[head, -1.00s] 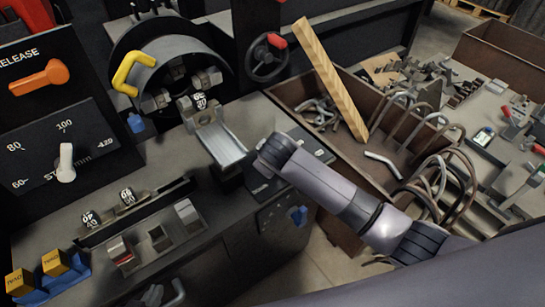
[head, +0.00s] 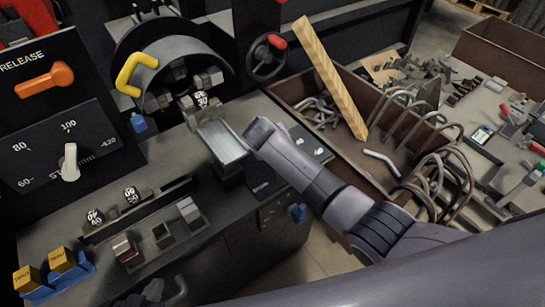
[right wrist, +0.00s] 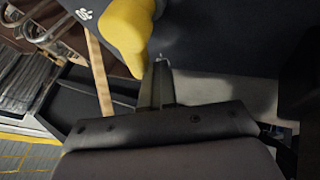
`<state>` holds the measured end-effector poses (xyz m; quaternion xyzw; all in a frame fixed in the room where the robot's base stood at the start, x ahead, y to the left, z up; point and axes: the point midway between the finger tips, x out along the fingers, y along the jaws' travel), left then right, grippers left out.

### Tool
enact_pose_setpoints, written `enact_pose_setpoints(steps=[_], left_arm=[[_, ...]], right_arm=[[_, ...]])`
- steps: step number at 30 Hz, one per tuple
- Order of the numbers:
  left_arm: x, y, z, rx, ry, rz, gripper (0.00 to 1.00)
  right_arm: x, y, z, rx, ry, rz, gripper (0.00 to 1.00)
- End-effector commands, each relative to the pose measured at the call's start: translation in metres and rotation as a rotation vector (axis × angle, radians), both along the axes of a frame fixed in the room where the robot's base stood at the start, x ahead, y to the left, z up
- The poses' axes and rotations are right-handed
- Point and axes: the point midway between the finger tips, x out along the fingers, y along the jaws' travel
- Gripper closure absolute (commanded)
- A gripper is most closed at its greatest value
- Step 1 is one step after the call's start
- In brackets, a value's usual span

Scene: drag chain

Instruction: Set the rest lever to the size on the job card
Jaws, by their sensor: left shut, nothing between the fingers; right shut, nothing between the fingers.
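A white lever (head: 70,162) on the dark dial plate (head: 45,180) at the left of the head view points up, close to the 100 mark. The plate also carries 60, 80 and 120 marks. No job card can be made out. My left gripper (head: 152,293) shows only in part at the bottom edge, well below the lever; it is shut and holds nothing. My right gripper (right wrist: 158,75) is shut and empty in the right wrist view, with its fingers close beside a yellow rounded part (right wrist: 125,30); contact cannot be told. In the head view its fingers are hidden.
An orange release lever (head: 45,80) sits above the dial. A yellow handle (head: 130,72) is on the round rest. My right arm crosses mid-view, beside a metal tray (head: 222,140). A bin with a wooden bar (head: 330,75) stands to the right.

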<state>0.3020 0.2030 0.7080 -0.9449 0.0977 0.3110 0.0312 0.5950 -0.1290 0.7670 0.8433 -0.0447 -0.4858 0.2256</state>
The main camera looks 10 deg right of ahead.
Motion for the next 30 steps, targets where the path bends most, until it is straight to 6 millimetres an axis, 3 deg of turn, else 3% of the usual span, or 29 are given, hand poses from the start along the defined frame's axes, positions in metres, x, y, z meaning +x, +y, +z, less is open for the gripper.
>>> enact_pose_setpoints(steps=[5, 9, 22, 30], left_arm=[[0.0, 0.0, -0.001, 0.0, 0.0, 0.0, 1.0], [0.0, 0.0, 0.0, 0.0, 0.0, 0.0, 1.0], [0.0, 0.0, 0.0, 0.0, 0.0, 0.0, 1.0], [0.0, 0.0, -0.003, 0.001, 0.0, -0.001, 1.0]], right_arm=[[0.006, -0.01, 0.001, -0.005, -0.002, -0.012, 1.0], [0.009, -0.017, 0.001, -0.006, 0.0, -0.139, 1.0], [0.011, -0.037, -0.001, -0.005, -0.001, -0.13, 1.0], [0.011, -0.042, 0.0, -0.006, 0.0, -0.242, 1.0]])
